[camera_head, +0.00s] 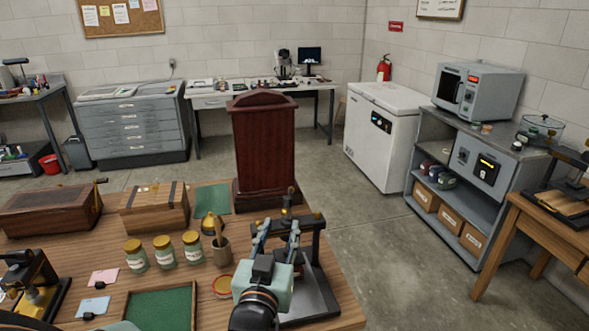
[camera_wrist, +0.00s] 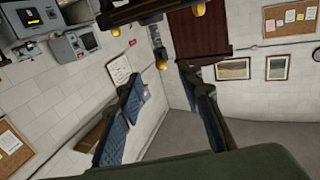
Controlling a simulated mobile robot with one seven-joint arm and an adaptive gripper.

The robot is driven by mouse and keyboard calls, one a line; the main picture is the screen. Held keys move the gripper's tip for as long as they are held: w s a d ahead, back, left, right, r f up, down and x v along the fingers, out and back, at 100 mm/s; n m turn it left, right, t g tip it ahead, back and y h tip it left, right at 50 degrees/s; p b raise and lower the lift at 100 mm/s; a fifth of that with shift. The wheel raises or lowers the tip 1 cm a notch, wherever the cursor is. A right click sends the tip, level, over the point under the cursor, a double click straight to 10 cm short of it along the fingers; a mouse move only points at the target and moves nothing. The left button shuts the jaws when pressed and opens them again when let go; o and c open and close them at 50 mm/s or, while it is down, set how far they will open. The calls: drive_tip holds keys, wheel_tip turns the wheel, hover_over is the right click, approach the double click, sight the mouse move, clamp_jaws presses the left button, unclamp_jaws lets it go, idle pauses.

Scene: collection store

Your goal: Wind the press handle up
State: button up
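A dark press (camera_head: 315,245) stands at the front right of the wooden table, with a flat base, uprights and a top crossbar with brass-coloured knobs. A dark upright piece (camera_head: 289,198) rises above the crossbar; I cannot tell clearly whether it is the handle. My gripper (camera_head: 277,238) is in front of the press, fingers pointing up just below the crossbar. In the wrist view the fingers (camera_wrist: 160,78) are spread with nothing between them. Dark bars of the press (camera_wrist: 135,12) and brass knobs (camera_wrist: 198,9) show beyond the fingertips, apart from them.
A dark red wooden cabinet (camera_head: 263,145) stands behind the press. Left of my gripper are a pot with a tool (camera_head: 221,251), several gold-lidded jars (camera_head: 164,252), a green-lined tray (camera_head: 160,309) and wooden boxes (camera_head: 155,210). A dark brass-fitted device (camera_head: 35,287) stands at the far left.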

sight(287, 202)
drive_tip(key=shift+w+r, duration=0.2)
drive_tip(key=shift+w, duration=0.15)
drive_tip(key=w, duration=0.6)
drive_tip(key=w+d, duration=0.1)
drive_tip(key=w, duration=0.3)
drive_tip(key=shift+f, duration=0.1)
clamp_jaws()
